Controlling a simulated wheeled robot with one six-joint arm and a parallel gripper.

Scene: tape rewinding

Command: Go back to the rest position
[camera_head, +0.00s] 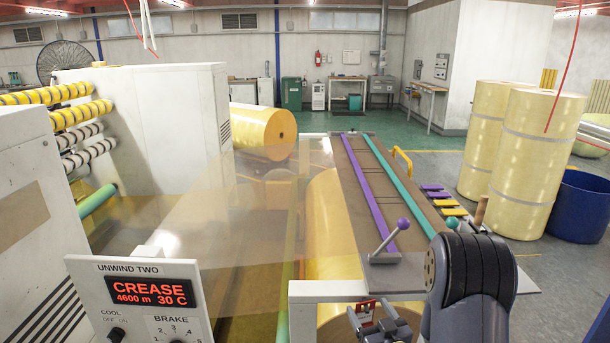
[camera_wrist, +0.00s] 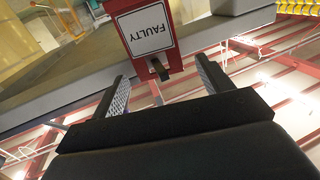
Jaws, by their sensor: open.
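My gripper (camera_head: 385,322) is at the bottom of the head view, low beside the front edge of the splice table (camera_head: 348,190). The wrist view shows its two fingers (camera_wrist: 160,72) apart, with nothing held between them. A red tag with a white label reading "FAULTY" (camera_wrist: 148,38) is just beyond the fingertips, in line with the gap. It also shows small and red in the head view (camera_head: 365,312).
The unwind panel (camera_head: 140,298) reads "CREASE 4600 m 30 C". A purple-knobbed lever (camera_head: 390,238) stands on the table's near end. Purple and yellow pieces (camera_head: 440,203) lie at its right. Yellow rolls (camera_head: 527,160) and a blue bin (camera_head: 580,205) stand further right.

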